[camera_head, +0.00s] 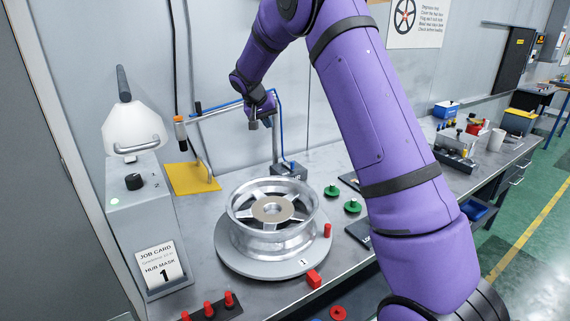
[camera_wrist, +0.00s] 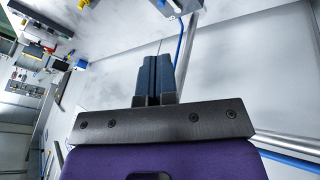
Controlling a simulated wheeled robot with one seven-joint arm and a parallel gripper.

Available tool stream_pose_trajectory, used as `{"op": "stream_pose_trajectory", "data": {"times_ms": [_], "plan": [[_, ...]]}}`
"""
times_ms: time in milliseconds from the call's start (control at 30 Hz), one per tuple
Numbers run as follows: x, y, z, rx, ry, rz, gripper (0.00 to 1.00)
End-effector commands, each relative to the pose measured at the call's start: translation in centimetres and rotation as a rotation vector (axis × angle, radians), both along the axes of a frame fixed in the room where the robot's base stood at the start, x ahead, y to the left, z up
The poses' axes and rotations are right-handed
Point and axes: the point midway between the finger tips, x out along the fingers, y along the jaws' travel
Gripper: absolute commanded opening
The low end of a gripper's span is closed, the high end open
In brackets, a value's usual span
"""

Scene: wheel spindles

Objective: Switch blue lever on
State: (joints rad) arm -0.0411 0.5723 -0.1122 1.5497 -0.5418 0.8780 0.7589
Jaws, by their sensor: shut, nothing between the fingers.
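My gripper (camera_head: 253,125) is shut and empty, beside the upright metal post behind the wheel. In the wrist view its two dark fingers (camera_wrist: 157,62) are pressed together. A blue hose (camera_head: 279,120) runs along the arm and down the post; it also shows in the wrist view (camera_wrist: 180,40). At the post's foot is a small dark blue and grey box (camera_head: 290,170), apart from and below my gripper. It also appears at the top of the wrist view (camera_wrist: 178,6). I cannot clearly make out the blue lever or its position.
A silver wheel (camera_head: 270,235) lies on a round grey turntable (camera_head: 228,254). A yellow plate (camera_head: 190,178) and a grey job-card console (camera_head: 135,215) stand at left. Green knobs (camera_head: 352,206), a red block (camera_head: 314,279) and red pegs (camera_head: 229,298) surround the wheel.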

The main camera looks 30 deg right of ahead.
Motion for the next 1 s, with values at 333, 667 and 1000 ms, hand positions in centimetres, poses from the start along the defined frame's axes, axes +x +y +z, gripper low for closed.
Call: {"op": "stream_pose_trajectory", "data": {"times_ms": [333, 667, 1000], "plan": [[7.3, -1.7, -11.6, -0.108, 0.001, -0.062, 0.00], [8.9, -2.1, -14.9, -0.140, -0.006, -0.074, 0.00], [8.9, -2.3, -15.1, -0.138, -0.006, -0.075, 0.00]]}}
